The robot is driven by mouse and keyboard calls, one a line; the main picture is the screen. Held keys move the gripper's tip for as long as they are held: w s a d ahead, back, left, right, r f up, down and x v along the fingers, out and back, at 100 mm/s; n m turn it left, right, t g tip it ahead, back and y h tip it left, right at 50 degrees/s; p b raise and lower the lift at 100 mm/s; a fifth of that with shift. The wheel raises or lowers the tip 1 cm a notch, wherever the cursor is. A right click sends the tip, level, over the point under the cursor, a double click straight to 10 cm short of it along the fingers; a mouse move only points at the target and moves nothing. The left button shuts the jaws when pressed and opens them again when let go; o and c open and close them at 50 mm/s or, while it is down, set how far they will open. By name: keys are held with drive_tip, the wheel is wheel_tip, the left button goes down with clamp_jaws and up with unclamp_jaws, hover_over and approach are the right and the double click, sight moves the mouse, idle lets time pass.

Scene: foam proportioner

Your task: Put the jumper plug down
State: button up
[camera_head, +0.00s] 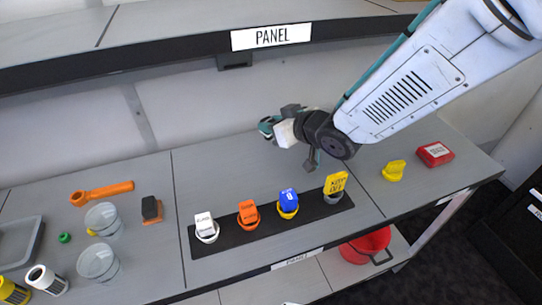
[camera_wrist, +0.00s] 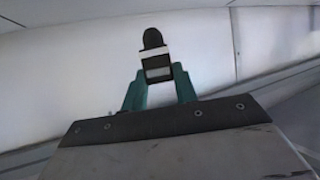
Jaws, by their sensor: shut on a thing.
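The jumper plug (camera_wrist: 152,42) looks like a small dark piece with a rounded top and a white band in the wrist view. My gripper (camera_wrist: 157,75) is shut on it, with the teal fingers on its two sides. In the head view my gripper (camera_head: 267,126) is in front of the back wall, above the rear of the bench (camera_head: 262,155), behind the row of tagged plugs. The plug is too small and too covered there to make out clearly. In the wrist view nothing touches the plug except the fingers.
A black strip (camera_head: 243,238) holds white, orange, blue and yellow tagged pieces. A yellow piece (camera_head: 393,171) and a red box (camera_head: 435,153) lie at right. Clear cups (camera_head: 98,262), an orange wrench (camera_head: 102,193) and a black-and-orange block (camera_head: 151,209) are at left. The PANEL shelf (camera_head: 150,55) overhangs behind.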

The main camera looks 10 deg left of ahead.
drive_tip(key=f, duration=0.3)
drive_tip(key=shift+a+f, duration=0.2)
drive_tip(key=shift+f, duration=0.2)
drive_tip(key=shift+s+f, duration=0.1)
drive_tip(key=shift+f, duration=1.95)
drive_tip(key=shift+d+f, duration=0.1)
drive_tip(key=o, duration=1)
drive_tip(key=shift+c, duration=0.2)
